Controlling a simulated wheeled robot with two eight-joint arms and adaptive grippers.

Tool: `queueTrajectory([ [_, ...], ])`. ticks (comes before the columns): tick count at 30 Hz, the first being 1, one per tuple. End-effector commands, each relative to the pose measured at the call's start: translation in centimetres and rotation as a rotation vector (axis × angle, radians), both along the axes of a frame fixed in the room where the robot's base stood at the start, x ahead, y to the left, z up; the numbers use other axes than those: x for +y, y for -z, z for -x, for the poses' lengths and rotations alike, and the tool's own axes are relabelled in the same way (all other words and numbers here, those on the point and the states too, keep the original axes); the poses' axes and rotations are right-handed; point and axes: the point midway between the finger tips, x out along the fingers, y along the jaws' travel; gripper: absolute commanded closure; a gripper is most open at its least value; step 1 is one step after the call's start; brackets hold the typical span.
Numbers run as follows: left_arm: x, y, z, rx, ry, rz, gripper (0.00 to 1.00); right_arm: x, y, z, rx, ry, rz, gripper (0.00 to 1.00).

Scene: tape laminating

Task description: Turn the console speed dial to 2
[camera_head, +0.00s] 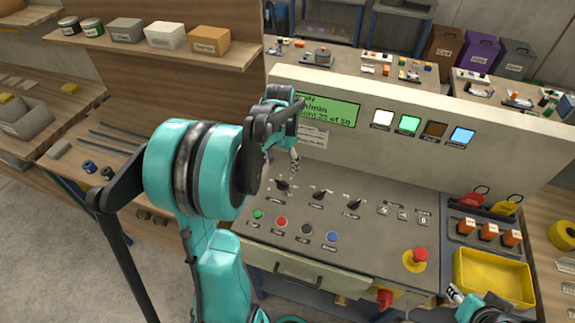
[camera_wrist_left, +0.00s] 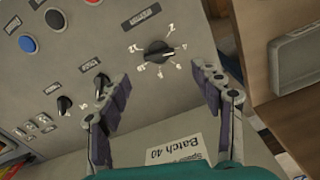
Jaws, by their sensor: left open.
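The console (camera_head: 350,248) has a row of black rotary dials. The leftmost dial (camera_head: 283,184) has a ring of printed numbers; it is the large dial (camera_wrist_left: 157,52) in the left wrist view. Its label there is too blurred to read surely, and I cannot tell its exact setting. My left gripper (camera_head: 283,163) is just above and behind this dial. In the left wrist view my left gripper (camera_wrist_left: 160,82) is open and empty, its fingers spread to either side below the dial, apart from it. My right gripper (camera_head: 458,296) shows only partly at the lower right, beside the yellow bin.
Two more dials (camera_head: 319,194) (camera_head: 353,204) stand to the right. Coloured push buttons (camera_head: 281,222) lie in front, with a red emergency stop (camera_head: 420,255) at the right. The upright panel with a green screen (camera_head: 330,112) rises close behind my left gripper. A yellow bin (camera_head: 492,268) is at the right.

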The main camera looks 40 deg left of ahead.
Motion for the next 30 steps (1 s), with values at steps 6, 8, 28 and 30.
queueTrajectory([
  [6, 0.0, 3.3, 0.0, 0.002, 0.001, 0.001, 0.34, 0.0, 1.2, 0.0, 0.000, 0.000, 0.000, 0.60],
  [8, 0.0, 4.3, 0.0, 0.001, 0.001, 0.001, 0.34, 0.0, 1.6, 0.0, 0.000, 0.000, 0.000, 0.60],
  [28, 0.0, 7.6, 0.0, 0.000, 0.000, 0.000, 0.56, 0.0, 2.4, 0.0, 0.000, 0.000, 0.000, 0.60],
  [30, 0.0, 7.6, 0.0, 0.000, 0.000, 0.000, 0.74, 0.0, 2.4, 0.0, 0.000, 0.000, 0.000, 0.60],
])
